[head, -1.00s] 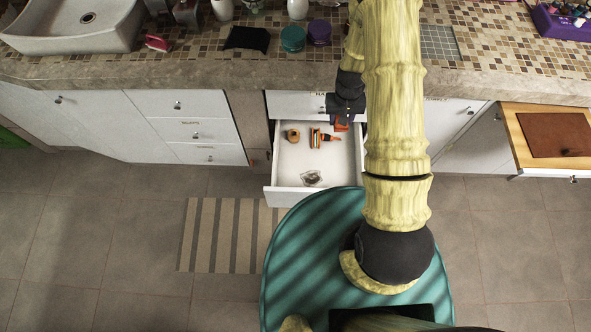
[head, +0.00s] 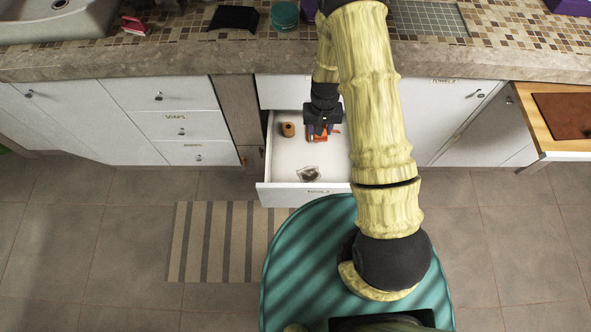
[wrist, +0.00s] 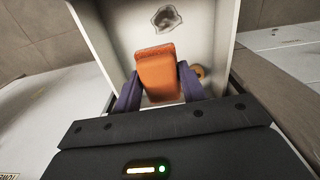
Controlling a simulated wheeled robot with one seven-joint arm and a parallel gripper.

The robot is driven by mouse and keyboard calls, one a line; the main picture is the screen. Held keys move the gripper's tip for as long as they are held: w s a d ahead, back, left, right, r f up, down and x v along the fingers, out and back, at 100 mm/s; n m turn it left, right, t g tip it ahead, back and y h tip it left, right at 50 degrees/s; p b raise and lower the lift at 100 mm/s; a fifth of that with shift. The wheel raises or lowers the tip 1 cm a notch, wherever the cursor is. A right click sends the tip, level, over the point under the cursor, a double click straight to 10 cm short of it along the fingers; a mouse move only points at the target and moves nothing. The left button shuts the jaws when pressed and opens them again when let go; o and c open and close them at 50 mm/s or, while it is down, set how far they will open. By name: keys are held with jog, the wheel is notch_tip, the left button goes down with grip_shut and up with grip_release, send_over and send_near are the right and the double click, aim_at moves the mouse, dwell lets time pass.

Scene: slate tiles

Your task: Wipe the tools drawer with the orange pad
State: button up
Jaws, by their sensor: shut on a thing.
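The tools drawer (head: 265,170) is pulled open under the counter, with its TOOLS label on the front. My gripper (head: 321,130) is over the drawer's inside. In the wrist view my gripper (wrist: 158,88) has its purple fingers shut on the orange pad (wrist: 158,72), one on each side. A dark grey smudge (head: 306,174) lies on the white drawer bottom near the front; it also shows in the wrist view (wrist: 166,18), beyond the pad. I cannot tell whether the pad touches the bottom.
A brown ring-shaped thing (head: 288,129) sits in the drawer at the back left. A wooden board drawer (head: 545,140) stands out at the right. A striped mat (head: 225,240) lies on the floor.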

jog(key=a+f+b, duration=0.4)
jog(key=f+b, duration=0.5)
jog(key=f, duration=0.1)
jog(key=s+a+f+b, duration=0.1)
jog(key=a+f+b, duration=0.2)
jog(key=f+b, duration=0.7)
jog(key=shift+s+a+f+m, duration=0.25)
jog(key=shift+a+f+m, duration=0.1)
jog(key=shift+f, duration=0.35)
